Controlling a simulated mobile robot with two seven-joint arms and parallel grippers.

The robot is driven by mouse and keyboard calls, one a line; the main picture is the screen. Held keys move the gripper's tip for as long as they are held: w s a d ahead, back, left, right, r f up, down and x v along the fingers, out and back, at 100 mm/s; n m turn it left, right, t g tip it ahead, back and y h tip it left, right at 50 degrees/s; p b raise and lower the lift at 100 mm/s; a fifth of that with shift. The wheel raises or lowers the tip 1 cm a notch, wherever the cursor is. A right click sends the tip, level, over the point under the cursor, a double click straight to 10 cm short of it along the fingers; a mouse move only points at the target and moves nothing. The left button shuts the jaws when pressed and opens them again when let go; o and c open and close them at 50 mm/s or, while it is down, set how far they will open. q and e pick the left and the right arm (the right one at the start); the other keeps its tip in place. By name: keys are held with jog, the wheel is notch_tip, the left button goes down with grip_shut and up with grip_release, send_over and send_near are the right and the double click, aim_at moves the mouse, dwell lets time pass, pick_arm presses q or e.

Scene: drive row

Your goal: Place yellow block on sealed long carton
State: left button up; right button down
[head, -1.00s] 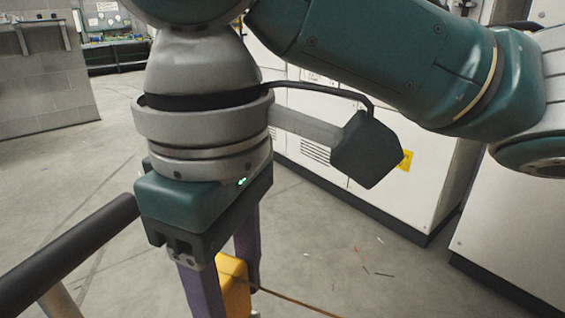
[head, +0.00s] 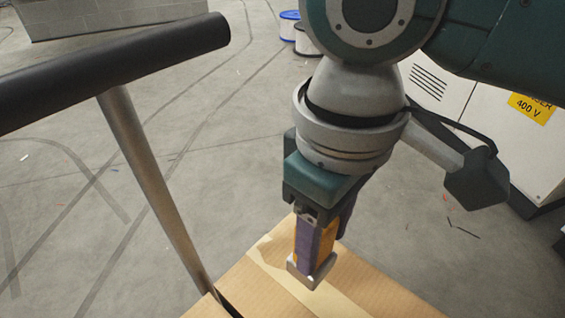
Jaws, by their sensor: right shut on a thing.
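My right gripper (head: 317,264) points down in the lower middle of the head view. It is shut on the yellow block (head: 328,236), which shows only as a narrow strip beside the purple near finger. The rest of the block is hidden by the fingers. A brown long carton (head: 370,287) lies at the bottom of the view, with its top closed and a paler tape strip along it. The fingertips overlap the carton's top in the picture; I cannot tell whether the block touches it. My left gripper is not in view.
A black handle bar (head: 110,70) on a metal post (head: 155,190) stands left of the carton, its foot close to the carton's edge. White cabinets (head: 460,85) with a yellow 400 V label stand at the right. Spools (head: 305,38) sit on the floor behind. Open floor lies left.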

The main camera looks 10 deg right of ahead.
aim_at(319, 262)
pick_arm(q)
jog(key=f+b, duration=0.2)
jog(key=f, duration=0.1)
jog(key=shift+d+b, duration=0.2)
jog(key=shift+b, duration=0.1)
pick_arm(e)
notch_tip(319, 262, down, 5)
jog(key=shift+f, duration=0.2)
jog(key=shift+r, duration=0.1)
jog(key=c, duration=0.8)
grip_release()
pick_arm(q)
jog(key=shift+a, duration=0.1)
pick_arm(e)
jog(key=o, duration=0.5)
